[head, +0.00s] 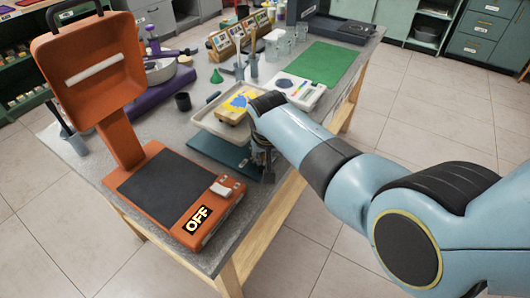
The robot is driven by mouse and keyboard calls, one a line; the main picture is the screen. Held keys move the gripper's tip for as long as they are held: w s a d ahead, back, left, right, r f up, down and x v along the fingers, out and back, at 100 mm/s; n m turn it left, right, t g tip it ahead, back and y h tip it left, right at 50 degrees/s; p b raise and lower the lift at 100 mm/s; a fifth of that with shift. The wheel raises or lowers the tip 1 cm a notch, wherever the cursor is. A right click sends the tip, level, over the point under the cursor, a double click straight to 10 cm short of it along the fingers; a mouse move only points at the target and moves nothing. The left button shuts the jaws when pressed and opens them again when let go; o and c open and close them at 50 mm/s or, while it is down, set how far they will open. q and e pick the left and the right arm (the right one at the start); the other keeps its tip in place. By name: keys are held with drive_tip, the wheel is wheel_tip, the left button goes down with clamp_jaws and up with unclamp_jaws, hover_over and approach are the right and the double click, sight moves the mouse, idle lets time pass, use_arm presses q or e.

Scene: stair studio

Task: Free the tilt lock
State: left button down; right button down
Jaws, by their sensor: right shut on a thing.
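My right gripper (262,157) points down at the right edge of a dark teal board (217,148) on the table. Its fingers are small in the view and partly covered by my own wrist. It is shut on a small part at that edge, which looks like the tilt lock but is mostly hidden by the fingers. A pale tray (211,123) stands raised and slanted above the teal board, with a yellow and blue picture block (238,104) in it. My left gripper is not in view.
An orange device (170,190) with a raised head and an "OFF" label stands at the front left. A dark cup (183,101), a green funnel (217,76), a white paint palette (300,92) and a green mat (325,62) lie behind. The table's right edge is close to my gripper.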

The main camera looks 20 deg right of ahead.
drive_tip(key=shift+s+f, duration=0.15)
drive_tip(key=shift+f, duration=0.05)
drive_tip(key=c, duration=1.2)
unclamp_jaws()
drive_tip(key=shift+r, duration=0.1)
